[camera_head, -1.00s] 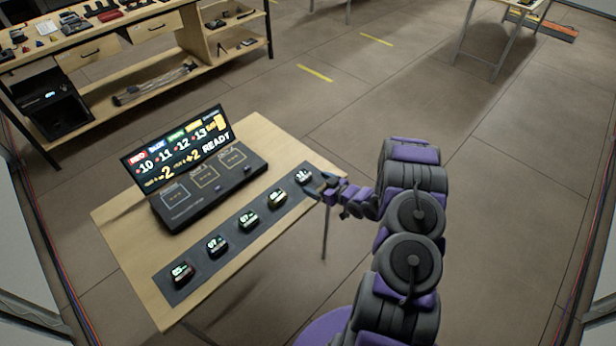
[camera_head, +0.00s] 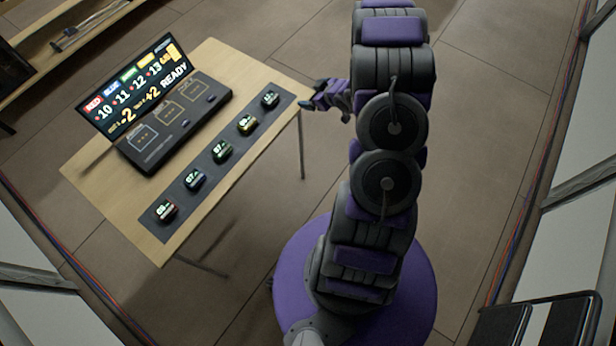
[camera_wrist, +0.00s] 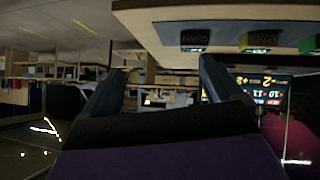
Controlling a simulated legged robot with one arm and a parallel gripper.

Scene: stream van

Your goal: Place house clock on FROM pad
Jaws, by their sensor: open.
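Several small clocks stand in a row on a dark strip (camera_head: 183,196) along the table's right side: red (camera_head: 166,211), blue (camera_head: 195,180), green (camera_head: 222,150), yellow (camera_head: 246,123) and dark (camera_head: 270,98). I cannot tell which is the house clock. The console (camera_head: 160,137) has three outlined pads (camera_head: 142,137); their labels are too small to read, so the FROM pad cannot be told. My gripper (camera_head: 312,105) is open and empty, just right of the table beyond the dark clock. The wrist view, upside down, shows the dark clock (camera_wrist: 195,39) and yellow clock (camera_wrist: 262,40) beyond my open fingers (camera_wrist: 160,82).
A lit screen (camera_head: 140,85) tilts up behind the pads, reading READY. The wooden table (camera_head: 95,172) has bare room at its near left. A shelf (camera_head: 75,28) stands at the far left. Floor is open right of the table.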

